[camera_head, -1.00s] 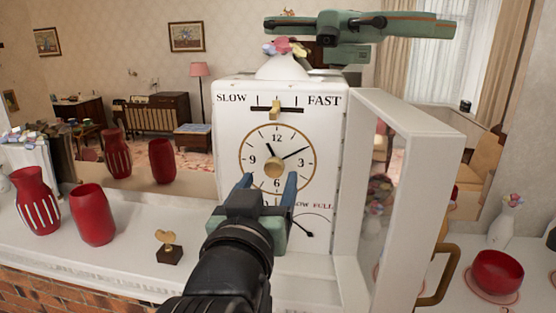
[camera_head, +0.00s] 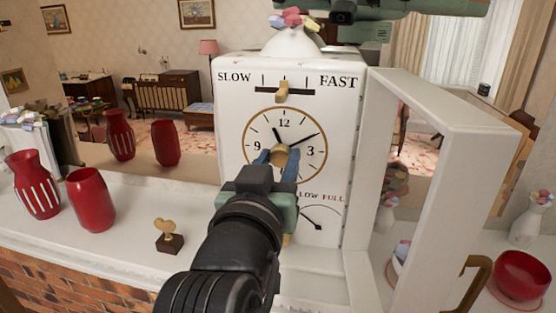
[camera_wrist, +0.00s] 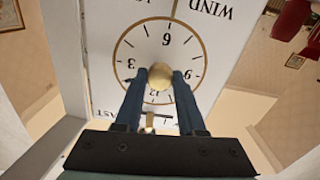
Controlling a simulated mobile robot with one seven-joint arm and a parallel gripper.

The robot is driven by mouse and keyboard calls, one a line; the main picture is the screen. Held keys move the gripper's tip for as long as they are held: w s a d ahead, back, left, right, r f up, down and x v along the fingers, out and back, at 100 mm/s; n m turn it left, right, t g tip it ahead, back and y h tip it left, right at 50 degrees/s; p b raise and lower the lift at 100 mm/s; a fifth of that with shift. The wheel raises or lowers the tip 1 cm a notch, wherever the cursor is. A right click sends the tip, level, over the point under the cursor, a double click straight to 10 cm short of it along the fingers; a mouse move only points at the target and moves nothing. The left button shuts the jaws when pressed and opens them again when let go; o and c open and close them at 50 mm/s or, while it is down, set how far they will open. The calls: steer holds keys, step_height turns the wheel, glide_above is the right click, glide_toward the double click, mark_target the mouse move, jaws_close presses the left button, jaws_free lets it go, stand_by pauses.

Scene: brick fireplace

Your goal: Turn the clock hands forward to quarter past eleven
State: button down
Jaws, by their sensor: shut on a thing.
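The white clock (camera_head: 235,185) stands on the mantel, its round gold-rimmed dial (camera_head: 262,128) facing me. The short hand (camera_head: 279,133) points near 11. The long hand (camera_head: 305,138) points up and right, near the 2 mark, short of the 3. A brass knob (camera_head: 281,154) sits at the dial's centre. My gripper (camera_head: 277,160) is shut on this knob with its blue fingers on either side. The wrist view shows the dial upside down, with the knob (camera_wrist: 160,76) between the fingertips of my gripper (camera_wrist: 160,80). My fingers hide part of the lower dial in the head view.
The clock's white door (camera_head: 435,150) stands open on the right, with a brass handle (camera_head: 468,285). A speed slider (camera_head: 281,92) sits above the dial. Red vases (camera_head: 91,200), a small heart ornament (camera_head: 168,236) and a red bowl (camera_head: 522,275) stand on the mantel.

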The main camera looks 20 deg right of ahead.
steer(key=shift+m+b, duration=0.3)
steer(key=shift+b, duration=0.05)
steer(key=m+b, duration=0.2)
steer(key=shift+f+m, duration=0.1)
steer(key=shift+m, duration=0.2)
steer(key=shift+m+b, duration=0.75)
steer(key=shift+m, duration=0.45)
steer(key=c, duration=0.5)
jaws_free()
